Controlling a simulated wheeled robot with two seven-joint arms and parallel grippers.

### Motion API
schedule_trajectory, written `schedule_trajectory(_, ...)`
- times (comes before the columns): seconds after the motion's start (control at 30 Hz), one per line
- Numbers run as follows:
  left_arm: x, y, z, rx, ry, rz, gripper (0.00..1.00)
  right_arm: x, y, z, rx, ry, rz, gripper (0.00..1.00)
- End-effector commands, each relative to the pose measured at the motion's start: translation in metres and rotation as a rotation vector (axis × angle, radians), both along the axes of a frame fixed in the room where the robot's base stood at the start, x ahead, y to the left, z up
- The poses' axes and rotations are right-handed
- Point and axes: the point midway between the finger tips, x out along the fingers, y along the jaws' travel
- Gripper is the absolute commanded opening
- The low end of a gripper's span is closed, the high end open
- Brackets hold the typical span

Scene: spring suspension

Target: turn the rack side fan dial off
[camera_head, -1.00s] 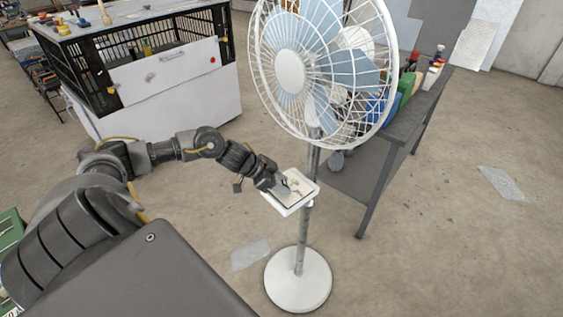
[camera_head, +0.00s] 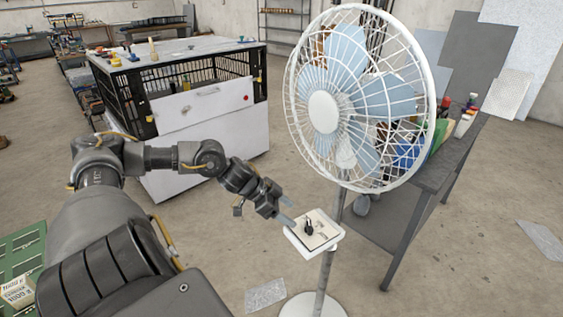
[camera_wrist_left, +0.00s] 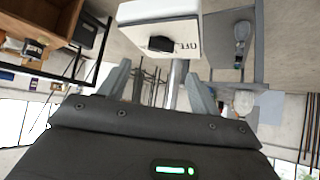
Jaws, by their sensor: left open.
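The white standing fan (camera_head: 324,112) is at the right of centre in the head view. Its pole carries a white control box (camera_head: 329,241) with a pale face. A black dial (camera_head: 309,228) sticks up from that face. In the left wrist view the dial (camera_wrist_left: 161,44) is a dark knob on the box (camera_wrist_left: 158,14), with OFF lettering to its right. My left gripper (camera_head: 286,220) is open and empty at the box's left edge, apart from the dial. Its two fingers (camera_wrist_left: 160,88) show spread below the dial in the wrist view. My right gripper is not in view.
A black-framed white cabinet (camera_head: 205,155) stands behind my left arm. A dark table (camera_head: 440,175) with coloured items stands behind the fan at the right. The fan's round base (camera_head: 312,306) is on the concrete floor. Open floor lies left of the pole.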

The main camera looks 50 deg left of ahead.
Motion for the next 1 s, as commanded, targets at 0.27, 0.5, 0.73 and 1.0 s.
schedule_trajectory(0.27,-0.012,0.011,0.014,0.001,0.0,0.002,0.64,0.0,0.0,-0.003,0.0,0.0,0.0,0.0)
schedule_trajectory(0.5,-0.014,0.011,0.018,-0.002,0.0,0.001,0.64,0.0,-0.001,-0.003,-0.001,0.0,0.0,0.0)
schedule_trajectory(0.73,-0.014,0.011,0.018,-0.002,-0.001,0.001,0.64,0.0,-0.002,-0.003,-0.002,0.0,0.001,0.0)
schedule_trajectory(1.0,-0.013,0.011,0.018,0.002,-0.004,-0.002,0.64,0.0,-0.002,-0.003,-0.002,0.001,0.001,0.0)
